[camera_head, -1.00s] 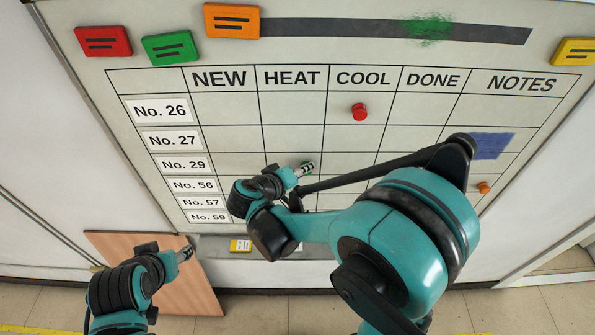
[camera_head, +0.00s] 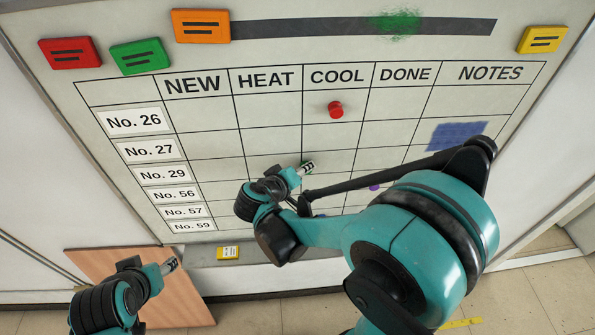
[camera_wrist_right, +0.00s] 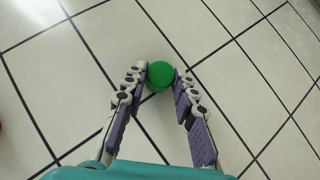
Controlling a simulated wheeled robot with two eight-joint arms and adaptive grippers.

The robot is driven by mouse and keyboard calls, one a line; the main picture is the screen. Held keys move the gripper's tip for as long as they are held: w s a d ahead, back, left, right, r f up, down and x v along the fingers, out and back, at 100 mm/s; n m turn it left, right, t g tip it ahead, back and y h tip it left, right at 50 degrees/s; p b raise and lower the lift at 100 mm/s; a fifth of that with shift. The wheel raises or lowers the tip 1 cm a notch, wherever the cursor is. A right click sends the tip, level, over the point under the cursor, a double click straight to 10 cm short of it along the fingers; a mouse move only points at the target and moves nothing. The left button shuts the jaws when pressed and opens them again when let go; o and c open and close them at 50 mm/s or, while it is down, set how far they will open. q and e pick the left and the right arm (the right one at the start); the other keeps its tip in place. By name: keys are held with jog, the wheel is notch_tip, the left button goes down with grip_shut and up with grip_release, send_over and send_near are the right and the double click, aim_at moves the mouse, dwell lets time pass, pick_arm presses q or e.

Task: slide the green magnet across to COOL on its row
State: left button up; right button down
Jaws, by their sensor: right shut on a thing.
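The green magnet (camera_head: 306,165) is on the whiteboard (camera_head: 270,140), mostly hidden by my right gripper (camera_head: 308,167) in the head view. It is by the line between the HEAT and COOL columns, around the No. 29 row; its exact cell is unclear. In the right wrist view the round green magnet (camera_wrist_right: 160,75) lies between the fingertips of my right gripper (camera_wrist_right: 160,78), which is shut on it. My left gripper (camera_head: 170,265) is low at the left, away from the board's grid; its finger opening is too small to judge.
A red magnet (camera_head: 336,110) is in the COOL column, No. 26 row. A purple magnet (camera_head: 374,187) shows beside my right arm. A blue scribble (camera_head: 458,136) is under NOTES. The tray (camera_head: 260,250) below the board holds a yellow block (camera_head: 228,252).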

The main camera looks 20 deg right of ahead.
jog(key=shift+s+d+r, duration=0.1)
jog(key=shift+s+d, duration=0.2)
jog(key=shift+d, duration=0.75)
jog(key=shift+s+d+f, duration=0.1)
jog(key=shift+s+d, duration=0.2)
jog(key=shift+d, duration=0.75)
jog(key=shift+s+d+r, duration=0.1)
jog(key=shift+s+d, duration=0.2)
jog(key=shift+d, duration=0.75)
jog(key=c, duration=1.6)
grip_release()
jog(key=o, duration=0.5)
jog(key=shift+w, duration=0.1)
jog(key=shift+c, duration=0.2)
jog(key=v, duration=1.2)
